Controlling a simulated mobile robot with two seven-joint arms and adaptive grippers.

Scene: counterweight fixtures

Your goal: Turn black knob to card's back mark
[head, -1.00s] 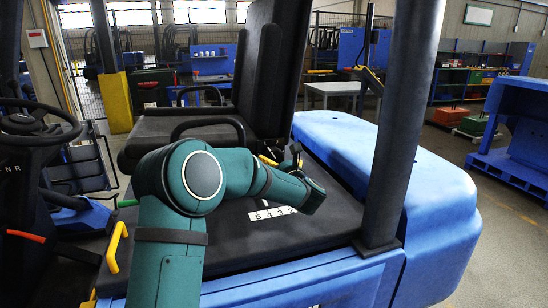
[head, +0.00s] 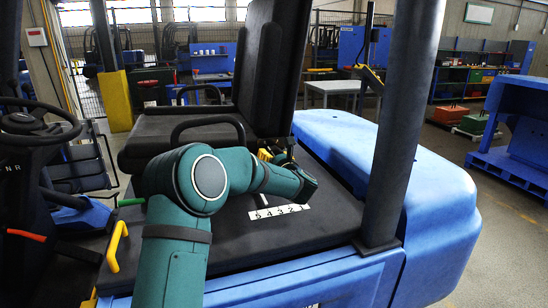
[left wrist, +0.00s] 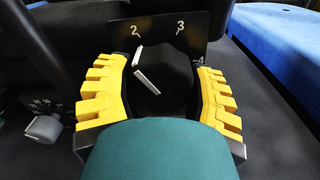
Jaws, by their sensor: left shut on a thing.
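A black knob (left wrist: 168,85) with a white line on its face shows in the left wrist view, before a dark panel (left wrist: 205,28) with white marks 2, 3 and 4. The white line tilts up-left, on the side of the 2; a second short white line shows just above it. My left gripper (left wrist: 157,72) has its yellow fingers shut on the knob from both sides. In the head view the left gripper (head: 268,155) is beside the seat, and the knob is hidden there. A white card (head: 278,211) with a row of dark digits lies on the black deck. My right gripper is not in view.
A grey knob (left wrist: 42,128) with small marks is at the left of the left wrist view. A black seat (head: 270,70) and a dark post (head: 398,120) stand near my arm. A steering wheel (head: 30,122) is at the far left.

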